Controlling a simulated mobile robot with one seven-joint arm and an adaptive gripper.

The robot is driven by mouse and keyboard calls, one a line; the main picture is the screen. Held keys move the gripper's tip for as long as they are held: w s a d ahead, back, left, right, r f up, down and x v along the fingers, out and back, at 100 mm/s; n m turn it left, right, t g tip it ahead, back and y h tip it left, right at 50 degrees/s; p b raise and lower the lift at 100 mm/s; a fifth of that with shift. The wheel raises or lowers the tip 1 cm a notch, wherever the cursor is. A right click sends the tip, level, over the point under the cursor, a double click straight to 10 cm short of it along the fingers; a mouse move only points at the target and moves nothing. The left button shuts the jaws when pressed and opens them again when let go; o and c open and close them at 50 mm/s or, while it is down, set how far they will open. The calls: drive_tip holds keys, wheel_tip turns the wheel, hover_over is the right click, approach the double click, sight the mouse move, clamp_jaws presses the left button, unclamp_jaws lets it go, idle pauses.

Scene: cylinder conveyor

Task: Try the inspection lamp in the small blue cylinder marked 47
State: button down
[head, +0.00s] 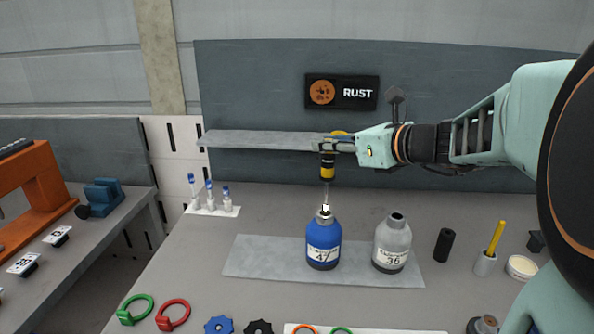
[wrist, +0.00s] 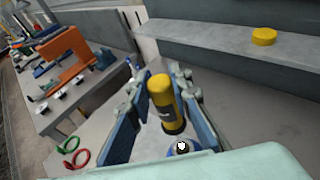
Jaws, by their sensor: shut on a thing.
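The small blue cylinder (head: 322,243) marked 47 stands upright on a grey mat in the head view. Its top shows at the bottom of the wrist view (wrist: 184,147), with a small white spot at its dark mouth. My gripper (head: 329,150) is shut on the yellow and black inspection lamp (head: 327,169), which also shows between my fingers in the wrist view (wrist: 166,101). The lamp hangs about upright above the cylinder, its thin stem (head: 326,194) reaching down to the neck. I cannot tell whether the tip is inside the mouth.
A grey cylinder (head: 391,245) marked 36 stands close to the right. The grey mat (head: 255,258) lies under both. A shelf (head: 260,140) is behind, with a yellow disc (wrist: 264,36) on it. Blue-capped vials (head: 211,199) stand left; a black cylinder (head: 444,245) stands right.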

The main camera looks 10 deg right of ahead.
drive_tip(key=shift+r+p, duration=1.65)
drive_tip(key=shift+r, duration=0.5)
drive_tip(key=shift+f, duration=0.1)
